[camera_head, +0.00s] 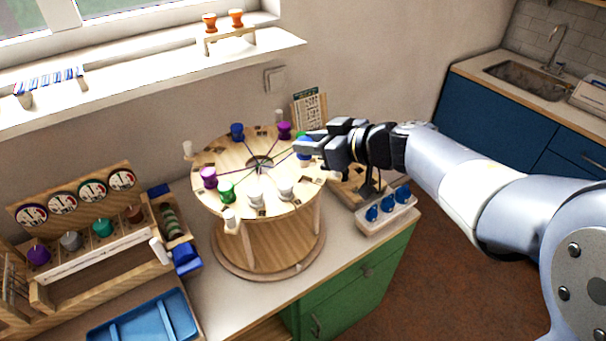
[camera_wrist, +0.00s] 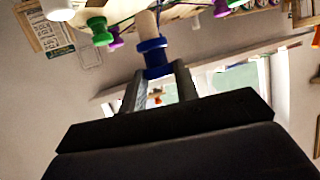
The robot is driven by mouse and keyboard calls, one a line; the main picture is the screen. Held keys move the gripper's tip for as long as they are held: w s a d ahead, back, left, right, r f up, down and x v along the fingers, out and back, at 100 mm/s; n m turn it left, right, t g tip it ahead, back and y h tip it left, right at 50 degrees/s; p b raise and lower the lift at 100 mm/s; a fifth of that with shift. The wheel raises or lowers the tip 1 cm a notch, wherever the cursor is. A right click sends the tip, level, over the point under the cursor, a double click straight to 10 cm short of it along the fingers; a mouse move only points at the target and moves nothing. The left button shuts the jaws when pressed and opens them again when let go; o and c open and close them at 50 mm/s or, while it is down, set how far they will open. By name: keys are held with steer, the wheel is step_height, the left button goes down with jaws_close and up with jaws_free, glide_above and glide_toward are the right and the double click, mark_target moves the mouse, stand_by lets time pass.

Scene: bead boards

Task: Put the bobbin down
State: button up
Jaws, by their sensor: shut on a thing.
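My gripper (camera_head: 308,145) is at the right edge of the round wooden braiding board (camera_head: 232,170). It is shut on a blue bobbin (camera_head: 304,153), mostly covered by the fingers in the head view. In the wrist view the blue bobbin (camera_wrist: 153,58) sits between the fingertips of my gripper (camera_wrist: 158,88), with a pale wooden peg (camera_wrist: 146,24) at its far end. Whether the bobbin touches the board, I cannot tell. Other bobbins stand around the board: blue (camera_head: 237,131), purple (camera_head: 284,130), green (camera_head: 226,191) and white (camera_head: 255,197).
A rack with dials and coloured spools (camera_head: 90,225) stands at left, with a blue tray (camera_head: 145,318) in front. A white holder with blue pieces (camera_head: 388,214) lies below my arm on the right. A card (camera_head: 310,108) stands behind the board.

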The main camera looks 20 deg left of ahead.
step_height(320, 180, down, 7)
steer(key=shift+r+b, duration=0.15)
steer(key=shift+b, duration=0.7)
steer(key=shift+f, duration=0.2)
steer(key=o, duration=1)
steer(key=shift+c, duration=0.2)
steer(key=shift+r, duration=0.25)
steer(key=p+v, duration=0.1)
steer(key=v, duration=1.1)
steer(key=shift+f, duration=0.1)
